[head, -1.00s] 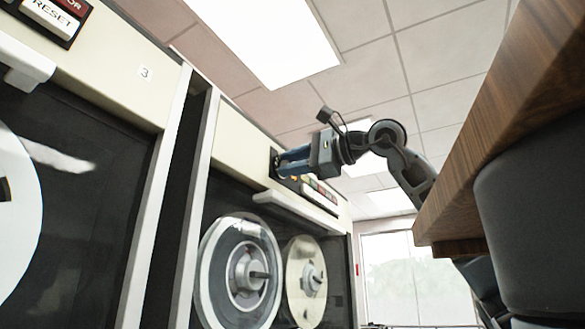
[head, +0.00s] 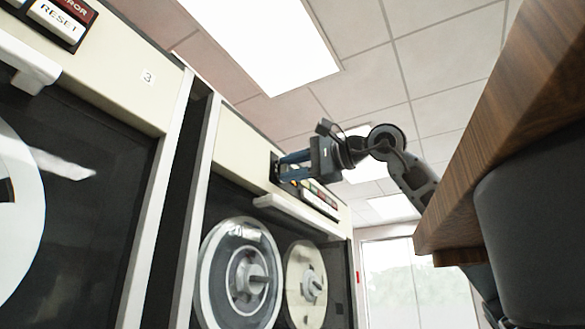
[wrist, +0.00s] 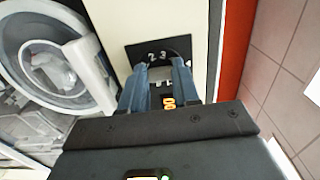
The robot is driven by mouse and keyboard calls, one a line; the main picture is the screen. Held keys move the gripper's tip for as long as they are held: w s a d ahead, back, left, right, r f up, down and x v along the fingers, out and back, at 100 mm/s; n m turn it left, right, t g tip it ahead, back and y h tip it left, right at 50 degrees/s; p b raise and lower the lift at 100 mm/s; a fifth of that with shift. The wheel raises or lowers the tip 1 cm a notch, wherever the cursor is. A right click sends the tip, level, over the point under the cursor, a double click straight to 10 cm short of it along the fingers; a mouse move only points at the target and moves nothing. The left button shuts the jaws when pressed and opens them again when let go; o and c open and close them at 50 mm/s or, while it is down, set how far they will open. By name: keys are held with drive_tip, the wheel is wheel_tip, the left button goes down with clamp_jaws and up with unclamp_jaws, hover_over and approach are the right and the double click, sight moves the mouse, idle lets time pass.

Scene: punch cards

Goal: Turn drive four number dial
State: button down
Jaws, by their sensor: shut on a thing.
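The drive's number dial (wrist: 159,72) sits on a black plate with white digits, "2" and "3" readable, on the cream panel in the wrist view. My gripper (wrist: 160,68) reaches straight to the plate, with its blue fingers on either side of the dial, shut on it. The fingers hide much of the dial, and I cannot read its setting. In the head view my gripper (head: 279,166) meets the left end of the control strip on the farther tape drive (head: 235,145). The drive's own number does not show.
A nearer drive labelled 3 (head: 148,77) stands at left with a RESET button (head: 55,22). A white handle bar (head: 292,215) and tape reels (head: 240,275) lie below the strip. A wooden tabletop edge (head: 500,150) runs along the right, near my arm.

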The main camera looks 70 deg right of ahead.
drive_tip(key=c, duration=0.8)
unclamp_jaws()
drive_tip(key=shift+b+v, duration=0.8)
drive_tip(key=shift+v, duration=3.1)
drive_tip(key=shift+s, duration=0.1)
